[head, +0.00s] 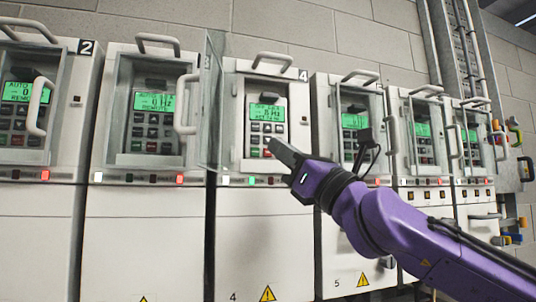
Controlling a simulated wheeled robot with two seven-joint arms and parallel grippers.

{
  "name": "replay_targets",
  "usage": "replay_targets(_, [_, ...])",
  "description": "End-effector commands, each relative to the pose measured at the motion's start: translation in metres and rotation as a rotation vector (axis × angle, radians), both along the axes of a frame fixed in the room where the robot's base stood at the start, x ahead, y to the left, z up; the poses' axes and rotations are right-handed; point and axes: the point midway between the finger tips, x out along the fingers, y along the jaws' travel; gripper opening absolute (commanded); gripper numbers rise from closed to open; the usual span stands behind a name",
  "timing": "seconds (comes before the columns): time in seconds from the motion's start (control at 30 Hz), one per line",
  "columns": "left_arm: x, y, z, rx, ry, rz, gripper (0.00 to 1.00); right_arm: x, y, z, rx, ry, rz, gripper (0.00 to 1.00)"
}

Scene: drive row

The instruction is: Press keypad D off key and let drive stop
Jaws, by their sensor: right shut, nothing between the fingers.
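The keypad (256,127) on the cabinet marked 4 has a lit green display (264,112) above rows of dark keys. I take it for keypad D, though no letter is legible. Its clear door (209,105) stands swung open to the left. My right gripper (275,147) is shut and empty, its tip at the lower right of this keypad. A small red key (267,153) shows right beside the tip, partly hidden; I cannot tell whether they touch. The display's small text is not surely readable. My left gripper is out of view.
Below the keypad a green lamp (252,181) is lit. Neighbouring cabinets have similar keypads, with red lamps (180,179) lit under several. A handle (272,59) juts out above the keypad. My right arm crosses in front of cabinet 5 (345,235).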

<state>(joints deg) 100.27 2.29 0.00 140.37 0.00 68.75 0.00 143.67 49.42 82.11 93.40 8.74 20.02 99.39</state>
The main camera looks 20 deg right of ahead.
Motion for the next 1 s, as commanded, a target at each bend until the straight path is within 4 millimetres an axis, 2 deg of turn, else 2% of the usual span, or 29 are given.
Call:
replay_targets(0.2, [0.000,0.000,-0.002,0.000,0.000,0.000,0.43,-0.021,-0.001,0.000,-0.001,-0.002,0.000,0.00])
replay_targets(0.3, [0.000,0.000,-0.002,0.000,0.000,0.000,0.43,-0.026,-0.001,0.000,0.000,-0.001,-0.001,0.00])
replay_targets(1.0, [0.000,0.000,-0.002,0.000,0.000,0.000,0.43,-0.026,-0.001,0.000,-0.001,0.001,-0.001,0.00])
